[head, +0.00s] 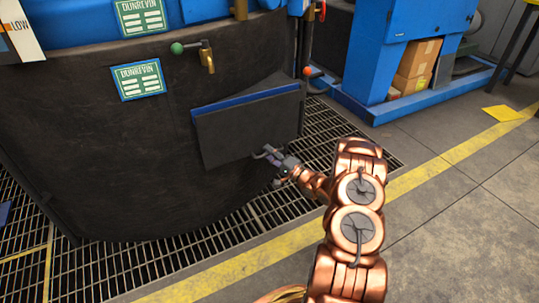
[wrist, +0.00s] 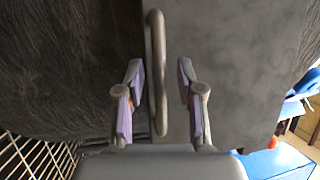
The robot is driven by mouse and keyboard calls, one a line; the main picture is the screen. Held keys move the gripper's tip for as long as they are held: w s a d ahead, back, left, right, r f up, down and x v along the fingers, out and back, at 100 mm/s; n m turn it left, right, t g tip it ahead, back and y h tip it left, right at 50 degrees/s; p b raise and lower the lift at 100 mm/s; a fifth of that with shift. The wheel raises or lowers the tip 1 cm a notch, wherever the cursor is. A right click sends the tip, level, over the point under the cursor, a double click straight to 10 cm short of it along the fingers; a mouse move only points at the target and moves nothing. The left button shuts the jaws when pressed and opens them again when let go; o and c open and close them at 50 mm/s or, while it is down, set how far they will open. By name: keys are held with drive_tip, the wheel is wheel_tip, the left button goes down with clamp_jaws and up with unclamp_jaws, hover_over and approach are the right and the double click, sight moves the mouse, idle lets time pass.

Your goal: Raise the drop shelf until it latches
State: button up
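The drop shelf (head: 235,128) is a dark grey panel with a blue strip along its top edge. It hangs down against the dark furnace wall in the head view. In the wrist view its grey face (wrist: 245,65) fills the middle and right. A grey bar handle (wrist: 153,70) stands on the shelf. My gripper (head: 272,157) is at the shelf's lower right part in the head view. In the wrist view my gripper (wrist: 160,85) is open, with the handle's bar between its two fingers, nearer the left one. Gaps show on both sides of the bar. The latch cannot be made out.
The dark furnace wall (head: 110,170) rises behind the shelf, with a green-knobbed lever (head: 190,47) above it. Floor grating (head: 190,228) runs around its foot. A blue cabinet (head: 380,45) holding cardboard boxes (head: 417,65) stands at the right. Open floor lies at lower right.

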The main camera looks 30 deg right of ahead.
drive_tip(key=shift+c, duration=0.4)
clamp_jaws()
drive_tip(key=shift+s+r, duration=0.1)
